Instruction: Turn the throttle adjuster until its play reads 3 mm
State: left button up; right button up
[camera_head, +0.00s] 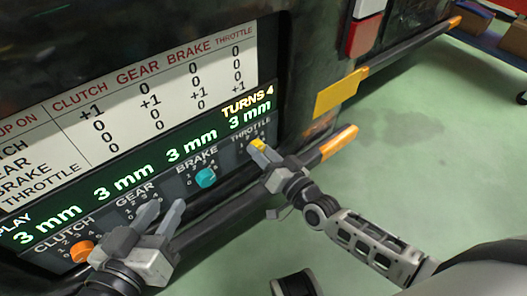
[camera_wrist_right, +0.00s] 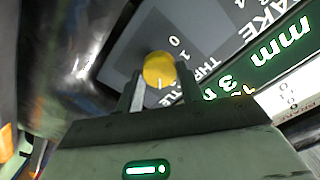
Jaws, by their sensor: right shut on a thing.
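The yellow throttle adjuster (camera_head: 257,144) is a round knob at the right end of the panel's bottom row. My right gripper (camera_head: 265,154) is shut on it. In the right wrist view the knob (camera_wrist_right: 159,68) sits between the two fingertips (camera_wrist_right: 156,90), with a pale pointer line on its face. The throttle play readout (camera_head: 250,113) shows 3 mm. The clutch, gear and brake readouts also show 3 mm, and the turns readout (camera_head: 248,101) shows 4. My left gripper (camera_head: 161,212) is open in front of the gear dial, whose knob is hidden.
The orange clutch knob (camera_head: 82,251) and teal brake knob (camera_head: 206,178) are on the same panel. A white chart (camera_head: 130,105) of numbers is above the readouts. A dark bar (camera_head: 225,215) runs below the panel. A yellow plate (camera_head: 340,93) is to the right, with open green floor beyond.

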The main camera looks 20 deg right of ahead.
pick_arm(q)
jog(key=shift+f, duration=0.2)
pick_arm(e)
jog(key=shift+m, duration=1.1)
pick_arm(q)
jog(key=shift+r, duration=0.15)
pick_arm(e)
jog(key=o, duration=1)
